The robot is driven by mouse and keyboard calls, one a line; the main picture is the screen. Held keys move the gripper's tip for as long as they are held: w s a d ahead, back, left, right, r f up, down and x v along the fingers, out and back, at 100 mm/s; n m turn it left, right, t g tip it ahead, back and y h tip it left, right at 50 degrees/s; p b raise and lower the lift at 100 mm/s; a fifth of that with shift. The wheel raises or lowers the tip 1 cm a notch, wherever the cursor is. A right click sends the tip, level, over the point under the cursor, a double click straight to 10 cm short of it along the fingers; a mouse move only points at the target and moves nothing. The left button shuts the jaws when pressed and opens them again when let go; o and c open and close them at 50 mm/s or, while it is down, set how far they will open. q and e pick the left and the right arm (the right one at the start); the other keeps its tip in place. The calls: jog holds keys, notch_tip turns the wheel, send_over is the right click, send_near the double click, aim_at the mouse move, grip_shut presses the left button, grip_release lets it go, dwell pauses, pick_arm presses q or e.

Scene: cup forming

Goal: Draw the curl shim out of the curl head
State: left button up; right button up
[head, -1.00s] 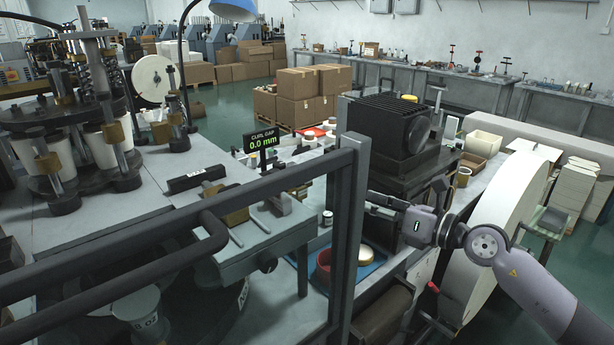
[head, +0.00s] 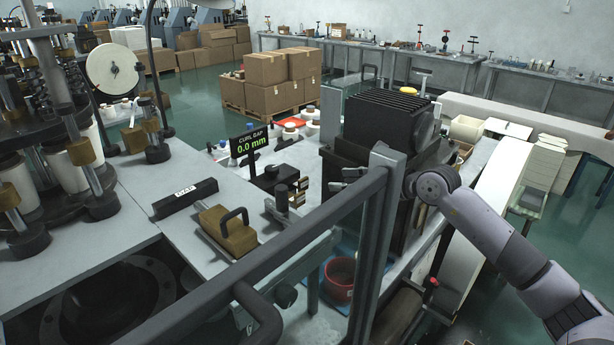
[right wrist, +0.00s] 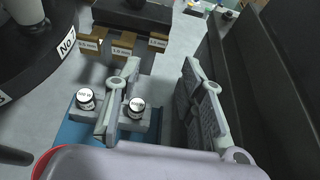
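The curl gap display (head: 252,143) reads 0.0 mm. Below it is a dark block with metal fittings (head: 280,180); I cannot tell for sure that this is the curl head. Brown blocks with millimetre labels (right wrist: 122,46) sit in a row in the right wrist view, below a dark bar (right wrist: 130,15). I cannot tell which piece is the curl shim. A brass-coloured block with a black handle (head: 228,230) lies on the plate. My right gripper (head: 342,180) is beside the black finned machine. In the right wrist view its fingers (right wrist: 162,95) are apart and empty. My left gripper is not in view.
A dark rail and upright post (head: 380,225) stand in front of the bench. The black finned machine (head: 388,125) is close to my right arm. A red bowl (head: 340,277) stands below.

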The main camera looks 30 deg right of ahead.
aim_at(305, 181)
jog(key=p+x, duration=0.3)
jog(key=x, duration=0.9)
jog(key=shift+a+r, duration=0.1)
jog(key=shift+w+a+f, duration=0.2)
jog(key=shift+w+f, duration=0.1)
jog(key=shift+w, duration=0.25)
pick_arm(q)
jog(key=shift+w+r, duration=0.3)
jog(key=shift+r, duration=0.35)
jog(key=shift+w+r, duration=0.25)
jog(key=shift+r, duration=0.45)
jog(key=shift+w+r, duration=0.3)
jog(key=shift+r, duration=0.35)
pick_arm(e)
grip_shut()
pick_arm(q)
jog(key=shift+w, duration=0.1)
